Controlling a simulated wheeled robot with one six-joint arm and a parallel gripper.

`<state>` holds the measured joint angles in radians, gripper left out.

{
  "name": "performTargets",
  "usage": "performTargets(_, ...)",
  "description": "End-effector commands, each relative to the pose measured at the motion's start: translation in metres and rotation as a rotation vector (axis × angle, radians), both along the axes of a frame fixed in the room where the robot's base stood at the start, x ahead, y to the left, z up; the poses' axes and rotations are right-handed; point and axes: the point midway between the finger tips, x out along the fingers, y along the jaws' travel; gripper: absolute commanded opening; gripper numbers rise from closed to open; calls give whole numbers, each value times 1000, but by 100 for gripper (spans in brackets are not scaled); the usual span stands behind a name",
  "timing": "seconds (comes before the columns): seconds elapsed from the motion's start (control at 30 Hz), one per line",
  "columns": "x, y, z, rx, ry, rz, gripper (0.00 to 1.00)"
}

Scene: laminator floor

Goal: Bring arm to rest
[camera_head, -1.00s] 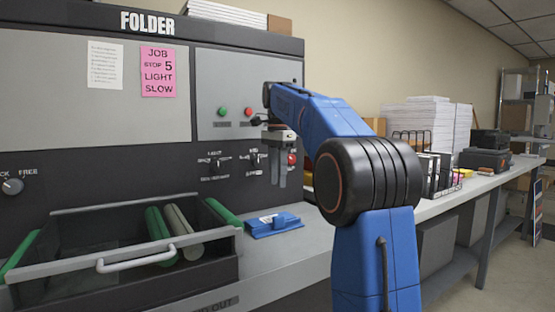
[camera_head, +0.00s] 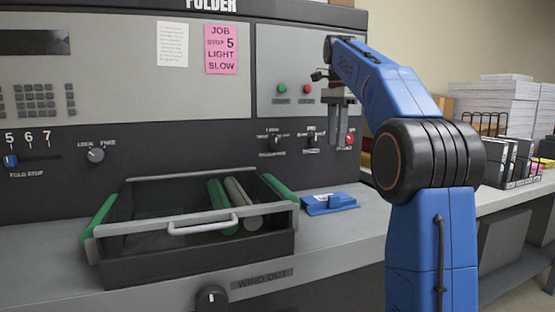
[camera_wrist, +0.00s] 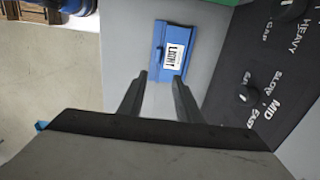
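My gripper (camera_head: 341,142) hangs pointing down in front of the folder's panel (camera_head: 290,45), above the counter. In the wrist view its two fingers (camera_wrist: 161,78) stand apart with nothing held between them. My blue arm reaches in from the right with its elbow bent. A blue block with a white label (camera_head: 330,203) lies on the counter below the gripper. It also shows in the wrist view (camera_wrist: 160,57), beyond the fingertips and apart from them.
The folder's open tray (camera_head: 190,265) holds green and grey rollers (camera_head: 240,203). Switches (camera_head: 311,142) and a knob (camera_head: 210,298) project from the machine. Paper stacks (camera_head: 505,105) and a wire rack (camera_head: 500,160) stand on the counter at right. Bare counter (camera_head: 345,240) lies in front of the blue block.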

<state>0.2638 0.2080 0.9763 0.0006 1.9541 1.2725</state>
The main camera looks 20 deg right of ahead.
Motion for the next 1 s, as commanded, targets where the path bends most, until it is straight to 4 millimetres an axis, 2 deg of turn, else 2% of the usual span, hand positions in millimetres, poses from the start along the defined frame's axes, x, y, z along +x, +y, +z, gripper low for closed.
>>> performTargets(0.13, -3, 2, 0, -1, -4, 11, 31)
performTargets(0.23, -12, 10, -3, -5, -14, 56, 31)
performTargets(0.47, -54, 41, -24, -26, -68, 267, 31)
performTargets(0.77, -121, 81, -73, -69, -139, 569, 31)
performTargets(1.0, -179, 107, -128, -115, -192, 809, 31)
